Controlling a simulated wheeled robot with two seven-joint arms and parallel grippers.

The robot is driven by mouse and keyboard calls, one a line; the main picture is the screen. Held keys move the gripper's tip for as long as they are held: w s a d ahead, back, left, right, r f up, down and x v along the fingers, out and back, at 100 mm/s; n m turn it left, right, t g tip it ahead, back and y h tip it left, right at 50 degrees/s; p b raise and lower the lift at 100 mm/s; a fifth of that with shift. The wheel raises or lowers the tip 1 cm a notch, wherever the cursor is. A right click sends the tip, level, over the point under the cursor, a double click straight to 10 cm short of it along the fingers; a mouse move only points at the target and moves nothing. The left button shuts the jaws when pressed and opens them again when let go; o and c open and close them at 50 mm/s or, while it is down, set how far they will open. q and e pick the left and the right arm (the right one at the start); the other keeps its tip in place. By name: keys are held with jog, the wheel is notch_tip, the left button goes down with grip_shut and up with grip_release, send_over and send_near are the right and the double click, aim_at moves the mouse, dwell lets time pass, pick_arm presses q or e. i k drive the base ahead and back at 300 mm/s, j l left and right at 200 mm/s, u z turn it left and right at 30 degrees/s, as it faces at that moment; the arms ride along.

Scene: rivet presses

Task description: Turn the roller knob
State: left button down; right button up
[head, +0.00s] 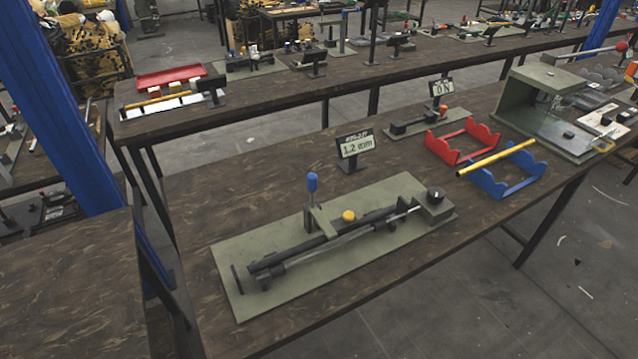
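A roller device on a flat green baseplate (247,296) sits on the near part of the brown workbench. It has long dark rollers (315,246) lying from lower left to upper right. A yellow knob (348,216) is at the middle of the rollers. A blue-topped upright lever (312,184) stands behind them. Which of these is the roller knob is not marked. A small display (356,146) behind the device reads 1.2 mm. Neither of my grippers is in view.
To the right stand a red cradle (462,141) and a blue cradle (508,180) with a yellow rod (496,158) across it. A green press housing (545,112) is farther right. A display reading 0 N (441,88) stands behind. The bench front is clear.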

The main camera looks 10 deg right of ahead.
aim_at(435, 195)
jog(key=l+z, duration=0.2)
jog(key=z, duration=0.3)
jog(key=k+l+z, duration=0.1)
jog(key=z, duration=0.35)
jog(key=l, duration=0.1)
